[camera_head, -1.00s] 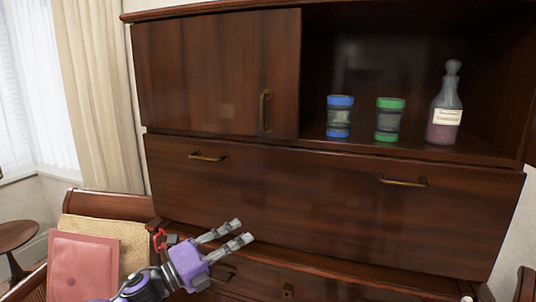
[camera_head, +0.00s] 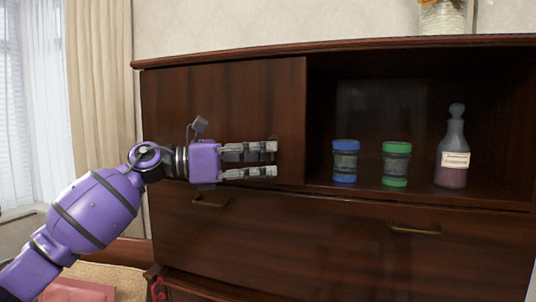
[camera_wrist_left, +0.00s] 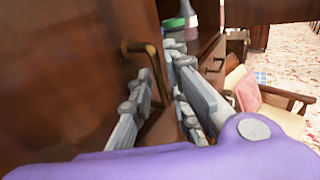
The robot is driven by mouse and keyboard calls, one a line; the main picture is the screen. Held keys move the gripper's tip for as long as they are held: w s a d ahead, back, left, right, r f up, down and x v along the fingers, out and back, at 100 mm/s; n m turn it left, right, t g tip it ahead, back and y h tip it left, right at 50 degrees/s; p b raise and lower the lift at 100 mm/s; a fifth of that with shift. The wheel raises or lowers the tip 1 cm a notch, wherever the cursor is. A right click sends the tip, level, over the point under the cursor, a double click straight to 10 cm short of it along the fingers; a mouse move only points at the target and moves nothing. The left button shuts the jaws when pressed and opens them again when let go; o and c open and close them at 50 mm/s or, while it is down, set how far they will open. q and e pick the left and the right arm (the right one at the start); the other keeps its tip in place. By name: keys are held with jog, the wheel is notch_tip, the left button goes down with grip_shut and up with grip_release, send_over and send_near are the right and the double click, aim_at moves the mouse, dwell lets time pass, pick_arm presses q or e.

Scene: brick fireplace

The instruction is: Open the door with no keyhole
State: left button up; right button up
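The dark wood cabinet door (camera_head: 220,100) is at the upper left of the cabinet and shows no keyhole. It is closed, beside the open shelf. Its brass handle is almost hidden behind my fingers in the head view. The handle (camera_wrist_left: 140,47) shows clearly in the left wrist view, close to the fingertips. My left gripper (camera_head: 272,158) is open, its fingers pointing right across the door at handle height. In the left wrist view the gripper (camera_wrist_left: 158,64) has its fingers apart around the handle's lower part; contact cannot be told. My right gripper is out of view.
The open shelf (camera_head: 320,187) holds a blue-lidded jar (camera_head: 345,160), a green-lidded jar (camera_head: 395,163) and a stoppered bottle (camera_head: 453,150). Below is a wide panel with brass handles (camera_head: 415,229). A chair with a pink cushion (camera_head: 78,291) is at lower left.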

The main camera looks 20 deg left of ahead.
pick_arm(q)
jog(key=shift+w+d, duration=0.4)
jog(key=shift+d, duration=0.2)
grip_shut()
jog(key=shift+s+f, duration=0.1)
